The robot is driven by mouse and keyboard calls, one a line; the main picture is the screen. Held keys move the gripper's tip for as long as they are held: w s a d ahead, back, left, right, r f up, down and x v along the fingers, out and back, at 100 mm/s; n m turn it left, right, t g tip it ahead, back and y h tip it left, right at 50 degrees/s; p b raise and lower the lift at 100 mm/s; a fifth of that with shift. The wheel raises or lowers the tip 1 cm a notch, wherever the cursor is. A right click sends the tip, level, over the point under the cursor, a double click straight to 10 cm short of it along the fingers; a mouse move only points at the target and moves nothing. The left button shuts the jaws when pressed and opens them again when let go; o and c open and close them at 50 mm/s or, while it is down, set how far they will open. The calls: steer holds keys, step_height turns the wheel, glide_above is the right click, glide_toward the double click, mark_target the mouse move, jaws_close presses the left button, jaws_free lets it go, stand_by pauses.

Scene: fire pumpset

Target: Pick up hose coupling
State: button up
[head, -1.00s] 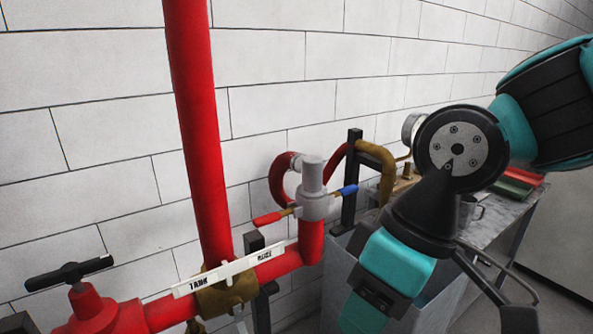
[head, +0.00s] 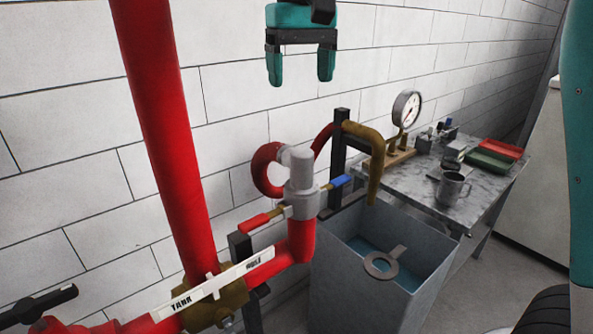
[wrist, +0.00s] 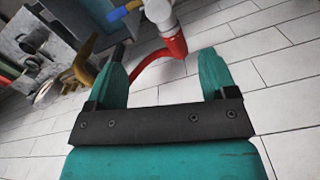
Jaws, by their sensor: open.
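A grey upright fitting (head: 301,180) stands on a red pipe elbow, with one red and one blue handle; it looks like the hose coupling, though I cannot be certain. A red hose (head: 266,170) loops behind it. The fitting also shows at the top of the wrist view (wrist: 160,12), with the red hose (wrist: 152,64) appearing between the fingers. My gripper (head: 300,80) is open and empty, fingers pointing down, in the air above the fitting in the picture. It also shows in the wrist view (wrist: 165,58). I see no contact with the fitting.
A tall red pipe (head: 165,130) rises at left, above a white TANK/HOSE lever (head: 208,290). A bench at right carries a gauge (head: 407,107) and mug (head: 452,188).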

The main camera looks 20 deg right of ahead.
mark_target(301, 151)
step_height(301, 151, down, 12)
steer(key=shift+w+r+p, duration=0.1)
steer(key=shift+r+p, duration=0.05)
steer(key=shift+p, duration=0.9)
steer(key=shift+f+p, duration=1.1)
steer(key=shift+f, duration=1.55)
steer(key=c, duration=1.3)
